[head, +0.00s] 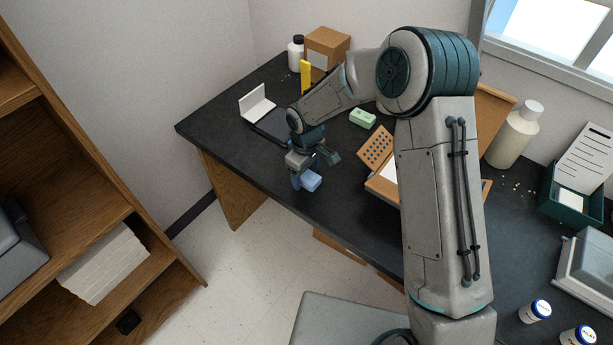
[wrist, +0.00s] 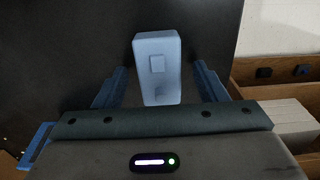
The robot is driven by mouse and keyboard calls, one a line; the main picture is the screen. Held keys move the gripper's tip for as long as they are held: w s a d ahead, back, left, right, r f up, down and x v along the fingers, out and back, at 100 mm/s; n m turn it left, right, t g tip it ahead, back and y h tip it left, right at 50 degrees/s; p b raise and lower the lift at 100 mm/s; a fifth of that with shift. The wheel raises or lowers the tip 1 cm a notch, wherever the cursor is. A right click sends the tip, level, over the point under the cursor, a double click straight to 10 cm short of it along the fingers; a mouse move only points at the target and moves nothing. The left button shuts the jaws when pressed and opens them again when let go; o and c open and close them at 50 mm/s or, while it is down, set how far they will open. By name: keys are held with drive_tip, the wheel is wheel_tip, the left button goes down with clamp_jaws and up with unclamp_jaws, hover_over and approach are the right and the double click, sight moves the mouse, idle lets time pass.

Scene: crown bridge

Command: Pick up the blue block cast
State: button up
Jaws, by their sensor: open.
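The blue block cast (head: 311,181) lies on the dark tabletop near its front-left edge in the head view. In the wrist view the block cast (wrist: 158,85) is a light blue rectangular block with a small raised square on top. My gripper (head: 310,176) is over the block with its fingers pointing down. In the wrist view my open gripper (wrist: 159,88) has one finger on each side of the block. Dark gaps show between the fingers and the block.
A green block (head: 362,118), a wooden rack with holes (head: 376,146) and a white angled piece (head: 257,104) are on the black table (head: 225,130). A white bottle (head: 296,52) and cardboard box (head: 327,48) stand at the back. A wooden shelf (head: 100,215) stands left, across a floor gap.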

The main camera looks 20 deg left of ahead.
drive_tip(key=c, duration=1.2)
drive_tip(key=shift+o, duration=0.2)
drive_tip(key=shift+r, duration=0.15)
